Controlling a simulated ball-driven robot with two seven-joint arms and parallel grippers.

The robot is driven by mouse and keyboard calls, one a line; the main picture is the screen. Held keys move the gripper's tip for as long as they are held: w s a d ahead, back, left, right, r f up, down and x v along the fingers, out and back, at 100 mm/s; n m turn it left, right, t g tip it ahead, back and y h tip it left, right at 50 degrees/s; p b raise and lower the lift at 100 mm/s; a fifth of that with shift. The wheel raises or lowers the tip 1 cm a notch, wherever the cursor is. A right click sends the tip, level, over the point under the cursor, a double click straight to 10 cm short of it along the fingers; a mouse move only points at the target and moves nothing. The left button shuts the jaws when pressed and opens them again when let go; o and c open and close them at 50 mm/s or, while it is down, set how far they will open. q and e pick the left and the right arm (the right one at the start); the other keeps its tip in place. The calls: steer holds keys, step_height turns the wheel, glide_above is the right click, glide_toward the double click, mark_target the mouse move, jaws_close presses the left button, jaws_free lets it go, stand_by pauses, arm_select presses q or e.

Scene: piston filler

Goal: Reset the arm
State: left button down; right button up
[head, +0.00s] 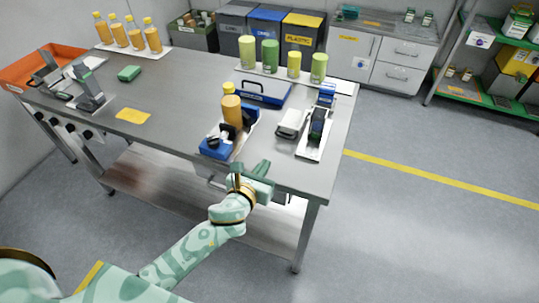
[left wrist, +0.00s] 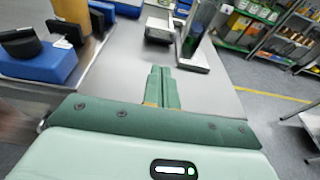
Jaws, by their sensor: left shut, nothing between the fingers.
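My left arm reaches in from the lower left of the head view. Its green gripper (head: 252,172) is at the front edge of the grey table (head: 185,95), just in front of the blue-based filler (head: 215,148) that holds an orange bottle (head: 232,110). In the left wrist view the two fingers (left wrist: 161,85) lie together with nothing between them. The filler's blue base (left wrist: 40,62) shows at the left of that view, apart from the fingers. My right gripper is not in view.
A device on a white plate (head: 315,130) stands at the table's right end, beside a grey-white block (head: 292,123). Green bottles (head: 270,55) and a blue case (head: 262,92) stand behind. An orange crate (head: 38,68) is far left. Floor is free at right.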

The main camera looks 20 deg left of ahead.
arm_select(q)
steer(key=s+a+r+n+g+y, duration=0.1)
steer(key=s+a+n+g+y, duration=0.35)
steer(key=s+n, duration=0.9)
steer(key=s+a+r+n+g+y, duration=0.1)
steer(key=s+a+n+g, duration=0.5)
steer(key=s+n, duration=0.7)
steer(key=s+d+f+n+g+h, duration=0.1)
steer(key=d+f+n, duration=0.1)
steer(key=f, duration=1)
steer(key=d+f+n+h, duration=0.1)
steer(key=f+n+h, duration=0.1)
steer(key=f, duration=1.1)
steer(key=s+f+n+g, duration=0.1)
steer(key=s+f, duration=0.7)
steer(key=s, duration=0.2)
steer(key=s+f+n+g+h, duration=0.1)
steer(key=s+f+g, duration=0.1)
steer(key=s+f, duration=0.5)
steer(key=s, duration=0.3)
steer(key=shift+s+f+n, duration=0.25)
steer(key=shift+f+n, duration=0.1)
steer(key=shift+h, duration=0.25)
